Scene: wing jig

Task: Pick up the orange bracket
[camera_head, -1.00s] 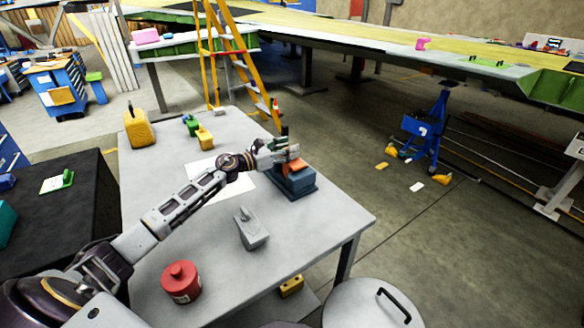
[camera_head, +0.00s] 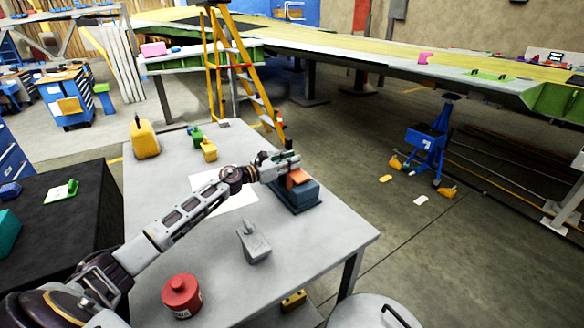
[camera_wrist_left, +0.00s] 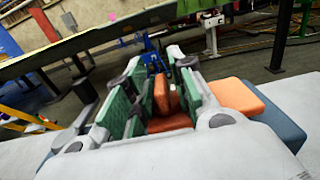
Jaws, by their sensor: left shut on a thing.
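The orange bracket (camera_head: 298,179) is at the blue block (camera_head: 302,196) near the table's right edge. I cannot tell whether the bracket rests on the block or is just clear of it. My left gripper (camera_head: 287,163) reaches over the block from the left and is shut on the bracket. In the left wrist view, the bracket's upright part (camera_wrist_left: 161,95) stands between the green-padded fingers. Another flat orange part (camera_wrist_left: 237,96) shows to the right of them, above the blue block (camera_wrist_left: 280,122). The fingers partly hide the bracket. My right gripper is not in view.
The grey table (camera_head: 215,270) also holds a red canister (camera_head: 181,295), a grey part (camera_head: 253,242), a white sheet (camera_head: 240,201), a yellow container (camera_head: 144,139) and small green and yellow parts at the back. A yellow ladder (camera_head: 240,75) stands behind the table.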

